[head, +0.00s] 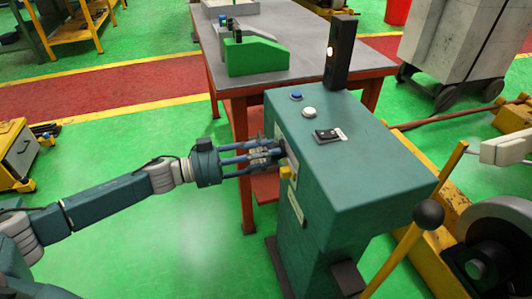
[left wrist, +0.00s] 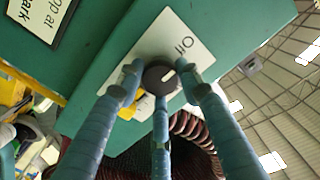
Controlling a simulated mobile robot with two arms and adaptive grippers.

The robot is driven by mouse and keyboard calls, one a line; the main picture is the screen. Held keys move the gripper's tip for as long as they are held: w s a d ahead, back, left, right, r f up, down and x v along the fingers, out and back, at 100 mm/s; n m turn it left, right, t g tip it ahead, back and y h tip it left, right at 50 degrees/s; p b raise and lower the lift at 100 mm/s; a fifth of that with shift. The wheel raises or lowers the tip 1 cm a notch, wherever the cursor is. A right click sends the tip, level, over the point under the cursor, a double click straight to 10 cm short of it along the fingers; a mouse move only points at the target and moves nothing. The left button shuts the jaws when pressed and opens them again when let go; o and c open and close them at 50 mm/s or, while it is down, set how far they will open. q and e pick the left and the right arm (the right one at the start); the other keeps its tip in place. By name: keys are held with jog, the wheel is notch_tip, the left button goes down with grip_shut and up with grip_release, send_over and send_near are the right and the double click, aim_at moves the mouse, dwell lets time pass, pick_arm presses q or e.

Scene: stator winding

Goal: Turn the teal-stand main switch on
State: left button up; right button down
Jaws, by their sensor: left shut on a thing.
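The teal stand (head: 335,190) stands right of centre in the head view. Its main switch is a round black knob (left wrist: 158,78) with a white mark, on a pale plate (left wrist: 177,32) that reads "Off". In the head view the plate (head: 292,165) shows as a sliver on the stand's left side, and my fingers hide the knob. My left gripper (head: 276,153) reaches in from the left and is shut on the knob. In the left wrist view its three fingers (left wrist: 158,82) close around the knob. I cannot tell exactly where the white mark points. My right gripper is out of view.
The stand's top carries a blue button (head: 296,96), a white button (head: 309,112), a black rocker (head: 327,135) and a dark lit post (head: 340,55). A red-legged table (head: 290,60) is behind. A yellow lever with a black ball (head: 429,214) is at right.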

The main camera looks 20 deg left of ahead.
pick_arm(q)
jog(key=shift+m+b, duration=1.9)
jog(key=shift+m, duration=6.9)
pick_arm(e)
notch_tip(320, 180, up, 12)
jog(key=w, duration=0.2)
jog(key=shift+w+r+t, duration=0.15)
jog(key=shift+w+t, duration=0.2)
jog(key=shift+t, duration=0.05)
pick_arm(q)
jog(key=o, duration=1.2)
jog(key=shift+c, duration=0.2)
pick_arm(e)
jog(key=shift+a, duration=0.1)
